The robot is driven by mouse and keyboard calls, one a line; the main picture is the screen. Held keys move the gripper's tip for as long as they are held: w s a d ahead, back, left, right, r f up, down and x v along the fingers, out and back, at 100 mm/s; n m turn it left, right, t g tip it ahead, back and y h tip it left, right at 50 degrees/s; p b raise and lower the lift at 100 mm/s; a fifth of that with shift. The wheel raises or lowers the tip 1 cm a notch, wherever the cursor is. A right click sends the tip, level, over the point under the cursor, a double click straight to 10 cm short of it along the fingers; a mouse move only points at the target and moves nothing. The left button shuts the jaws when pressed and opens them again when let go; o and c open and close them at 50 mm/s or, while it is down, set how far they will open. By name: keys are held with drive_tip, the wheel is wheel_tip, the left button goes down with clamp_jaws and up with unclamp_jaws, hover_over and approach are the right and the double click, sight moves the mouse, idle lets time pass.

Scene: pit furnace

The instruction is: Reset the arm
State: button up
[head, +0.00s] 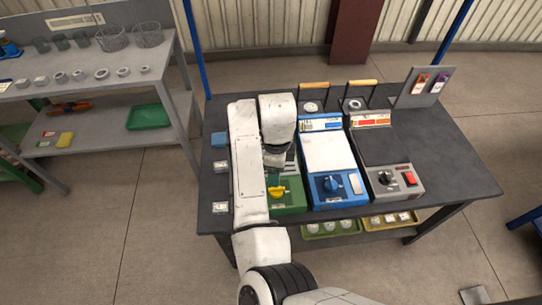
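My white arm reaches forward over the left part of the dark work table (450,165) and folds down at its far end. My gripper (275,160) points down over the green unit (288,198), which has a yellow knob. The fingers are too small and hidden to tell whether they are open or shut, or whether they touch anything. My arm hides part of the green unit and of the table's left side.
Right of the green unit stand a blue unit (328,153) and a black-topped unit (385,147) with a red switch. Small blocks (221,207) lie along the table's left edge. A grey shelf (90,65) with baskets and rings stands left. Floor between is clear.

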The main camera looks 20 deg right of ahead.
drive_tip(key=s+d+f+n+t+h, duration=0.1)
drive_tip(key=s+d+n+h, duration=0.1)
drive_tip(key=s+d+n, duration=0.55)
drive_tip(key=s+d+n+h, duration=0.1)
drive_tip(key=s+d+n, duration=0.3)
drive_tip(key=d, duration=0.6)
drive_tip(key=s+a+f+n+y, duration=0.1)
drive_tip(key=s+a+n, duration=0.4)
drive_tip(key=s, duration=0.4)
drive_tip(key=s+a+f+n+y, duration=0.1)
drive_tip(key=s+a+f+n, duration=0.1)
drive_tip(key=s+a+n, duration=0.2)
drive_tip(key=s+n, duration=0.3)
drive_tip(key=s, duration=0.3)
drive_tip(key=shift+a+n+y, duration=0.35)
drive_tip(key=shift+y, duration=0.05)
